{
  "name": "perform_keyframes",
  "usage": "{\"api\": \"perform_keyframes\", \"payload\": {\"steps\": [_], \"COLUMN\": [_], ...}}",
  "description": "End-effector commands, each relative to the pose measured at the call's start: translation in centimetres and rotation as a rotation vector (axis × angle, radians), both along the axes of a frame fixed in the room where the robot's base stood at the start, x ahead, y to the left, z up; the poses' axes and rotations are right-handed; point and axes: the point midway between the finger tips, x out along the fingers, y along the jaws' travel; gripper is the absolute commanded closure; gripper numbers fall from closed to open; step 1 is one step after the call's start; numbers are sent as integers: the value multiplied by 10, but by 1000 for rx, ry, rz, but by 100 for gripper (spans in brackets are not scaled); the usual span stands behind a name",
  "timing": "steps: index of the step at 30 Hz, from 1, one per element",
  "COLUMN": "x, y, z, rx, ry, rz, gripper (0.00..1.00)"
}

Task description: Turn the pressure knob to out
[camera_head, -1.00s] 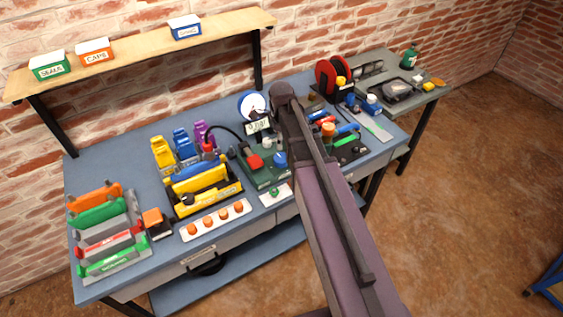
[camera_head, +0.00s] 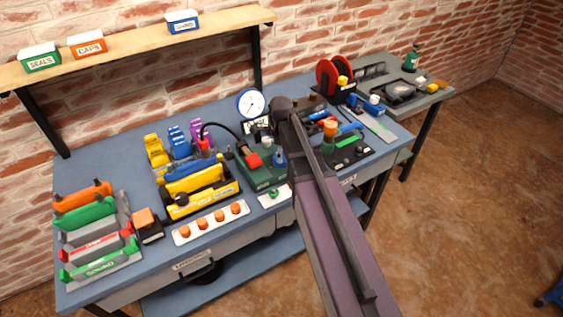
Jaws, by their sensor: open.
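A green test unit (camera_head: 262,177) stands at the middle of the bench with a red block or knob (camera_head: 253,161) and a blue part (camera_head: 279,158) on top. A round white dial gauge with a blue rim (camera_head: 250,103) stands behind it, above a small white label plate. Which part is the pressure knob, and its setting, I cannot tell; the lettering is too small. My arm reaches over the bench from the lower right, and its dark joint is just right of the unit and gauge. My gripper does not show; it seems hidden behind the arm.
A yellow toolbox-like holder (camera_head: 199,200), a white strip with orange knobs (camera_head: 211,222) and a rack of coloured handles (camera_head: 101,258) stand left. A black hose arches to the unit. Right of my arm are a dark panel (camera_head: 350,152) and red reels (camera_head: 328,77).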

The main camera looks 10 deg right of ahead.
Motion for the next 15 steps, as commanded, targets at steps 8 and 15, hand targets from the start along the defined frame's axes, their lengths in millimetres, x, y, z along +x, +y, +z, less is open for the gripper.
{"api": "perform_keyframes", "payload": {"steps": [8,15], "x": [0,0], "y": [0,0], "z": [-20,-24], "rx": [0,0], "ry": [0,0], "rz": [0,0], "gripper": [0,0]}}
